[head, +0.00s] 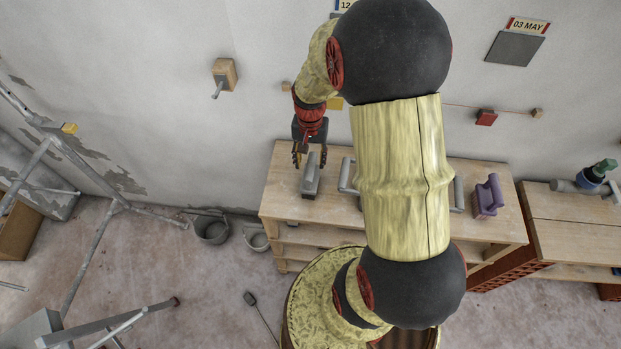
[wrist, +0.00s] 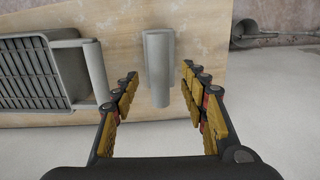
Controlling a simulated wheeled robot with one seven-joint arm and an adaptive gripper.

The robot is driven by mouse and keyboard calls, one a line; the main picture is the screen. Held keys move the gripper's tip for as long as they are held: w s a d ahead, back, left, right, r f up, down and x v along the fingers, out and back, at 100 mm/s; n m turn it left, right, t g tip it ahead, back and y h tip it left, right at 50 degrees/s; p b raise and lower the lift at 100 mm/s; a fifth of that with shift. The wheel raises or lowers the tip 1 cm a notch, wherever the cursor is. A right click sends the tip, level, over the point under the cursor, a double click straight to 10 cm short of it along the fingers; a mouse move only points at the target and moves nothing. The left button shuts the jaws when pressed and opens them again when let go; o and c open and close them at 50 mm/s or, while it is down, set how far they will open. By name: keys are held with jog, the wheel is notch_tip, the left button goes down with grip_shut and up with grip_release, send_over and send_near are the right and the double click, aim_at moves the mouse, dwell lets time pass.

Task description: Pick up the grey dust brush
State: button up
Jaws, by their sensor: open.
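The grey dust brush (head: 311,178) lies on the wooden bench near its left end, its handle toward the wall. In the wrist view its grey handle (wrist: 160,62) points down the picture between the fingers; bristles cannot be made out there. My gripper (head: 310,157) is open and empty, pointing down over the handle end of the brush. In the wrist view my gripper (wrist: 160,80) has one finger on each side of the handle, with a gap on both sides. I cannot tell how far above it the fingertips are.
A grey ribbed tool with a bar handle (wrist: 40,75) lies close left of the brush in the wrist view. A purple brush (head: 488,196) stands farther right on the bench (head: 285,205). Buckets (head: 211,228) stand on the floor left of it. My arm hides the bench's middle.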

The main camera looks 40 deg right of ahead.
aim_at(310, 165)
notch_tip(310, 165, down, 4)
jog(key=shift+f+b, duration=0.1)
jog(key=shift+b, duration=0.35)
jog(key=shift+c, duration=1.2)
grip_shut()
